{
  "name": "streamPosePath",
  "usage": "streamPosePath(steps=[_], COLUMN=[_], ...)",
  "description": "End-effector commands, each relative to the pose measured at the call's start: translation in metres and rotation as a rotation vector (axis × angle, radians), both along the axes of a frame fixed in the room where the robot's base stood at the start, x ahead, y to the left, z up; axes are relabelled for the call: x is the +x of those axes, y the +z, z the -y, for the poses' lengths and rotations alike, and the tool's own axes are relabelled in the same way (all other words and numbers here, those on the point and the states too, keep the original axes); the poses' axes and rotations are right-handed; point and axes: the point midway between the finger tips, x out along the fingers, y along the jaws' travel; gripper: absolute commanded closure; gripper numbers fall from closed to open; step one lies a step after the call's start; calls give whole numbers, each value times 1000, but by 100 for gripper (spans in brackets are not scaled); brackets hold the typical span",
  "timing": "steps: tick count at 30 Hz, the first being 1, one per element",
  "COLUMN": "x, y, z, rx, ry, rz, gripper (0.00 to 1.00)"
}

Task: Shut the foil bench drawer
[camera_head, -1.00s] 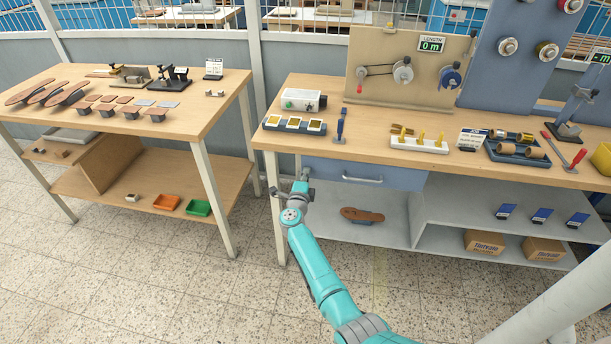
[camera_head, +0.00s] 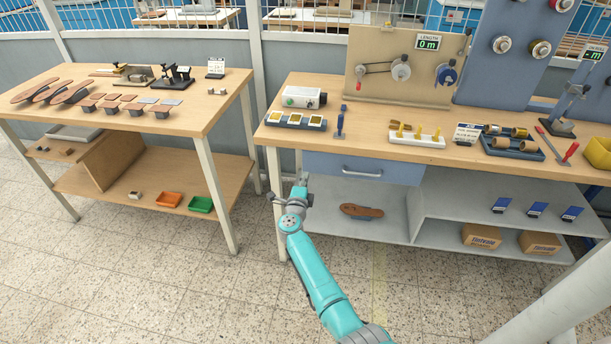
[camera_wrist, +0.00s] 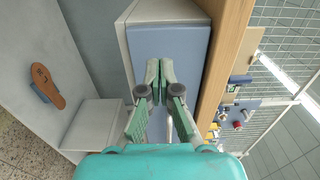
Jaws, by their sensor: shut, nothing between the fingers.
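The foil bench drawer (camera_head: 333,166) has a blue-grey front with a pale bar handle (camera_head: 362,172). It sits under the left part of the bench top, and its front looks about flush with the bench; no open interior shows. My gripper (camera_head: 302,184) is in front of the drawer's lower left corner, apart from the handle. In the wrist view my gripper (camera_wrist: 159,66) is shut and empty, its fingers over the drawer front (camera_wrist: 183,50). The fingers hide part of the front and most of the handle. I cannot tell the exact gap to the front.
The bench top (camera_head: 370,140) above the drawer holds a white box (camera_head: 303,97), a foil tray (camera_head: 296,119) and a peg rack (camera_head: 416,138). A shelf below holds a brown sole (camera_head: 361,211) and boxes. A second table (camera_head: 110,120) stands left. The floor in front is clear.

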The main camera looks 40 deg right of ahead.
Motion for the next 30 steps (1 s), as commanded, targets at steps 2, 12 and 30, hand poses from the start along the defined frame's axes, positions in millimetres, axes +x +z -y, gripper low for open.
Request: streamPosePath(steps=[2, 12, 30], x=[-6, -37, -59], y=[-1, -1, -4], z=[-8, -49, -71], rx=[0, 0, -18], ry=[2, 3, 10], rz=[0, 0, -12], gripper=[100, 100, 100])
